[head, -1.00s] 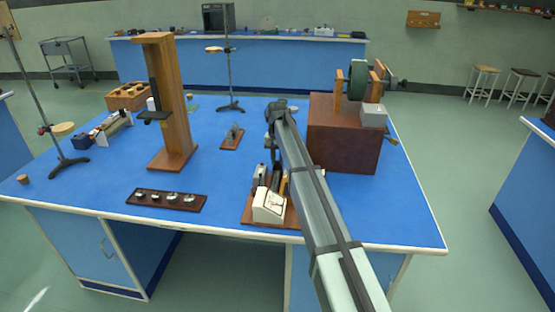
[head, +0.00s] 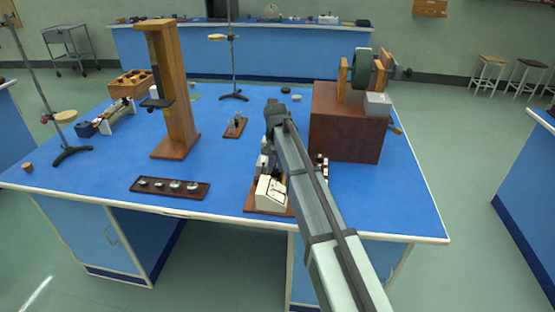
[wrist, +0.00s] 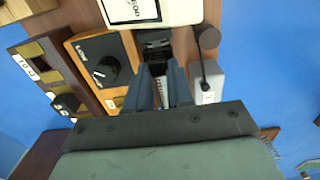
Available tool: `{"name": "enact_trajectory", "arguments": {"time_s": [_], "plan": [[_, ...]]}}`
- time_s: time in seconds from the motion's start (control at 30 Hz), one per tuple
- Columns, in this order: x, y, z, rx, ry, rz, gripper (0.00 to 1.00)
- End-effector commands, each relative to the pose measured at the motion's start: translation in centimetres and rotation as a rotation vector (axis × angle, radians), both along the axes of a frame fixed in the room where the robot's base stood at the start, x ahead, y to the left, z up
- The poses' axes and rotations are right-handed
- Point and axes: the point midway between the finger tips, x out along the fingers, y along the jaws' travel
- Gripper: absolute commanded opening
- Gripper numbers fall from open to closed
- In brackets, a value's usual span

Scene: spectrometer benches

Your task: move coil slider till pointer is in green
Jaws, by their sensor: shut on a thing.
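The instrument board (head: 252,203) lies near the bench's front edge, with a white meter (head: 271,192) at its front. In the wrist view the meter (wrist: 138,10) is cut off at the top; its dial is upside down, and I cannot make out the pointer or any green zone. My gripper (wrist: 160,72) points down at the board, just beside the meter. Its blue-grey fingers are shut on a small dark part, apparently the coil slider (wrist: 154,42), whose gripped portion is mostly hidden. A pale striped strip shows between the fingers. In the head view my arm hides the gripper.
An orange-sided box with a black knob (wrist: 105,70) stands left of the fingers; a grey block with a dark lever (wrist: 207,80) stands close right. A tall wooden stand (head: 178,95) and a brown box (head: 345,125) flank the arm.

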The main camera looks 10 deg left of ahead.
Motion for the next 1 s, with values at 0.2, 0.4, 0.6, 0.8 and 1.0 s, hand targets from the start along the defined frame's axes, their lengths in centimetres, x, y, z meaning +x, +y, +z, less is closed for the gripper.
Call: {"name": "enact_trajectory", "arguments": {"time_s": [0.2, 0.4, 0.6, 0.8, 1.0], "plan": [[0.2, 0.0, 0.1, 0.0, 0.001, 0.0, 0.25], [0.2, 0.0, 0.0, 0.0, 0.001, 0.0, 0.44], [0.2, 0.0, 0.0, 0.0, 0.001, 0.0, 0.47], [0.2, 0.0, 0.7, 0.0, 0.0, 0.0, 0.47], [0.3, 0.0, 3.6, 0.001, -0.001, 0.0, 0.47]]}}
